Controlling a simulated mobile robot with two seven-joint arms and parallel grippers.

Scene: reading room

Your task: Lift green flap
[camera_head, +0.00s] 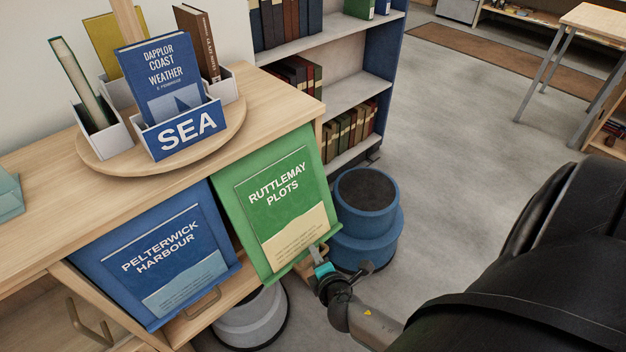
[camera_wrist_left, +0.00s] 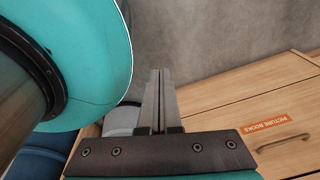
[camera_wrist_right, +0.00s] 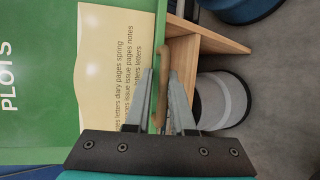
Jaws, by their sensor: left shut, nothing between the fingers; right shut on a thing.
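The green flap (camera_head: 238,200), labelled Ruttlemay Plots, hangs on the cabinet front right of the blue flap (camera_head: 185,224). It is tilted outward, with a gap behind its lower left side. My right gripper (camera_head: 322,256) is at the green flap's lower right edge. In the right wrist view my right gripper (camera_wrist_right: 162,95) is shut on a brown handle (camera_wrist_right: 163,82) at the edge of the green flap (camera_wrist_right: 62,110). My left gripper (camera_wrist_left: 157,78) shows only in the left wrist view, shut and empty, in front of a wooden drawer front (camera_wrist_left: 215,110).
A round wooden turntable (camera_head: 108,160) with books and a SEA box (camera_head: 184,134) stands on the cabinet top. A blue round stool (camera_head: 362,225) is close to my right gripper. A grey stool (camera_head: 250,325) is below the flaps. Open floor lies to the right.

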